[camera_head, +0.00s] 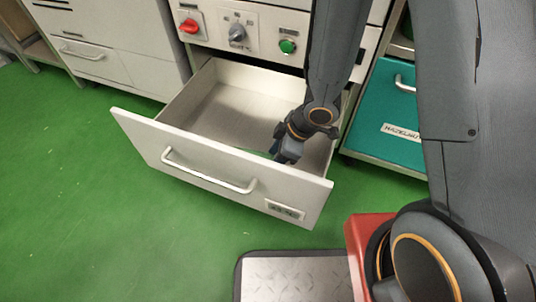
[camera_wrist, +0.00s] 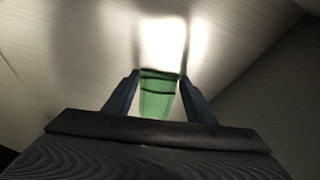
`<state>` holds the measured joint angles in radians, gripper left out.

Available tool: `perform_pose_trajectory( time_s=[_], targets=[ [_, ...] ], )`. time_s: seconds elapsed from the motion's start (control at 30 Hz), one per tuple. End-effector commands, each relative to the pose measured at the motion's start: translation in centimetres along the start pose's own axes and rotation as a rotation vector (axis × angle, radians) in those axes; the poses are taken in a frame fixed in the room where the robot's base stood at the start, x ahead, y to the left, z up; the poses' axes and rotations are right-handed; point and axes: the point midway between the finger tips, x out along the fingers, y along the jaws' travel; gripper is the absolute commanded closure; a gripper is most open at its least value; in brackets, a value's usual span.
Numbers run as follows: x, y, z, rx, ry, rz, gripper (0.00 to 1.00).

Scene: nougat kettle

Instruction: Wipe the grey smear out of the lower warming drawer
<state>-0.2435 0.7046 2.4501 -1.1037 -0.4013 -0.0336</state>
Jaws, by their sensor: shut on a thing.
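The lower warming drawer (camera_head: 215,171) is pulled open, with a white front, a bar handle and a pale inside. My gripper (camera_head: 284,156) reaches down into its right part, near the front wall. In the wrist view my gripper (camera_wrist: 158,78) is shut on a green, dark-banded block, perhaps a sponge (camera_wrist: 156,101), held between both fingers. Only a thin green strip of it shows in the head view. A bright glare lies on the pale surface beyond it. I cannot make out a clear grey smear; my arm hides part of the drawer floor.
Above the drawer is a panel with a red knob (camera_head: 189,26), a grey dial (camera_head: 237,33) and a green button (camera_head: 288,46). A teal drawer (camera_head: 385,119) stands at the right, a white cabinet (camera_head: 110,50) at the left. The green floor is clear at left.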

Motion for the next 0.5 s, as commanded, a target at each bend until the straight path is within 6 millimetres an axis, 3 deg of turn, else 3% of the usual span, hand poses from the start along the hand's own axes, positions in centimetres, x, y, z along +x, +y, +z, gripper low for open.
perform_pose_trajectory(
  time_s=[0.2, 0.5],
  targets=[
    [-0.7, -0.6, 1.7, 0.004, -0.006, -0.004, 0.74],
    [-1.0, -0.6, 1.8, 0.002, -0.005, -0.004, 0.74]
  ],
)
